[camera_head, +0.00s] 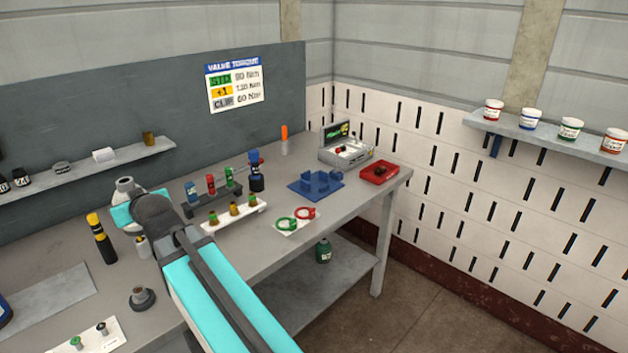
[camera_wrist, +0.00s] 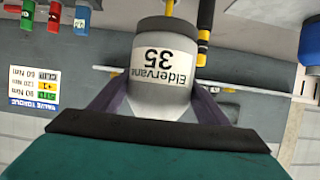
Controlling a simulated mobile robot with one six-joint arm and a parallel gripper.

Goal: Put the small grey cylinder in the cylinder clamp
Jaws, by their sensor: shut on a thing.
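The label appears upside down there. In the head view, my gripper (camera_head: 127,203) is above the left part of the bench, and the cylinder's pale grey end (camera_head: 124,186) shows above it. A blue fixture (camera_head: 315,185), which looks like the cylinder clamp, sits on the bench right of centre, well away from my gripper. Its jaw opening is too small to make out.
The workbench (camera_head: 320,225) holds a rack of coloured cylinders (camera_head: 212,197), a white strip with several small parts (camera_head: 234,216), green and red rings (camera_head: 295,220), a red tray (camera_head: 379,173) and an open grey case (camera_head: 345,148). A black and yellow cylinder (camera_head: 101,240) stands beside my arm.

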